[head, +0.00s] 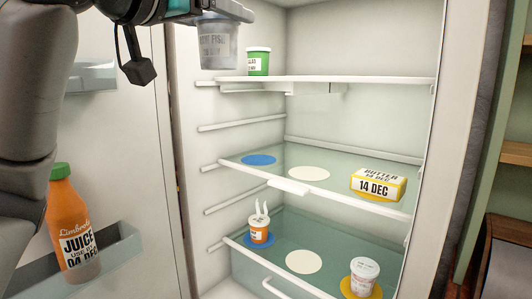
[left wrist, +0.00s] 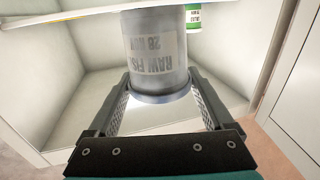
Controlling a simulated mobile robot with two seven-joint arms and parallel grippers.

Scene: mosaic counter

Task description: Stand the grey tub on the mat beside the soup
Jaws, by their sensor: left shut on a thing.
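The grey tub (head: 218,42) is held upright by my left gripper (head: 228,10) at the top of the fridge opening. In the left wrist view the tub (left wrist: 155,50) sits between the two fingers, its label reading RAW FISH 28 NOV. An orange cup with white wisps above it (head: 259,236), seemingly the soup, stands on a blue mat on the bottom shelf. A bare white mat (head: 303,262) lies just right of it. My right gripper is not in view.
A green tub (head: 258,62) stands on the top shelf near the held tub. The middle shelf has a bare blue mat (head: 258,160), a bare white mat (head: 309,174) and butter (head: 378,184). A white cup (head: 364,276) stands on a yellow mat. Juice (head: 74,225) is in the door.

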